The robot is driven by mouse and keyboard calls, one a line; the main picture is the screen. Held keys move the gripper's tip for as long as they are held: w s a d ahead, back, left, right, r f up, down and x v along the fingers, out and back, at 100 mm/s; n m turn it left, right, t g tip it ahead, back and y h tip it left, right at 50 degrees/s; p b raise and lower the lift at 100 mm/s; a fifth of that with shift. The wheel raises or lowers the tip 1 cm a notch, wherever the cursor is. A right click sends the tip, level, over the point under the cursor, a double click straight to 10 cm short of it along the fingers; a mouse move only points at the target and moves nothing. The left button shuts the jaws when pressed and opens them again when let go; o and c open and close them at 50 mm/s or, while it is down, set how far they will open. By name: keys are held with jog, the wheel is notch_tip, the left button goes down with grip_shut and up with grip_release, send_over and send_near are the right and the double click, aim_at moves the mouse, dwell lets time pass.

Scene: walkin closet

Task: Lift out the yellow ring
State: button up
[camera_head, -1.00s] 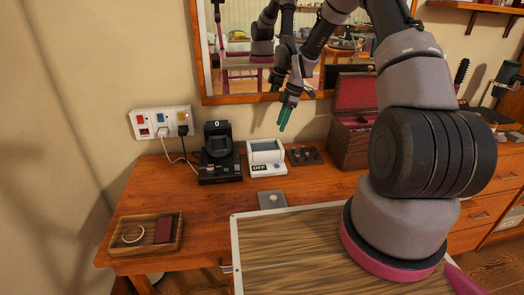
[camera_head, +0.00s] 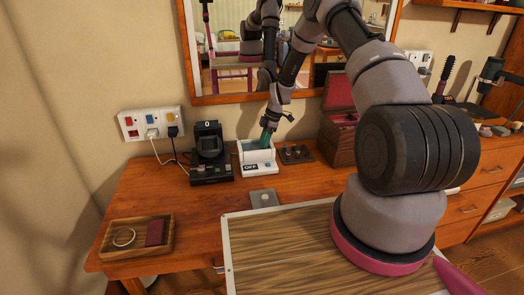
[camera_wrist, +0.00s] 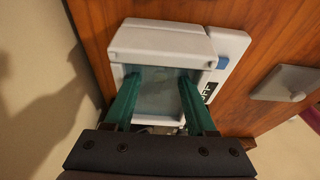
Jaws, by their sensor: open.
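A small white open-topped device (camera_head: 258,169) with an "OFF" display stands on the wooden desk. In the wrist view its white rim (camera_wrist: 160,38) surrounds a pale blue-grey basin (camera_wrist: 158,98). My gripper (camera_head: 266,136) has green fingers and points down into the opening. In the wrist view the fingers of my gripper (camera_wrist: 158,79) are spread apart, one on each side of the basin, with nothing visible between them. I cannot make out a yellow ring in the basin.
A black device (camera_head: 210,160) stands just left of the white one, with cables to a wall socket panel (camera_head: 150,122). A dark stand with small pieces (camera_head: 296,154) and a wooden box (camera_head: 340,145) are to the right. A grey plate (camera_head: 263,199) lies in front. The mirror (camera_head: 225,80) hangs behind.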

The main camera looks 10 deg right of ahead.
grip_shut()
jog(key=shift+r, duration=0.15)
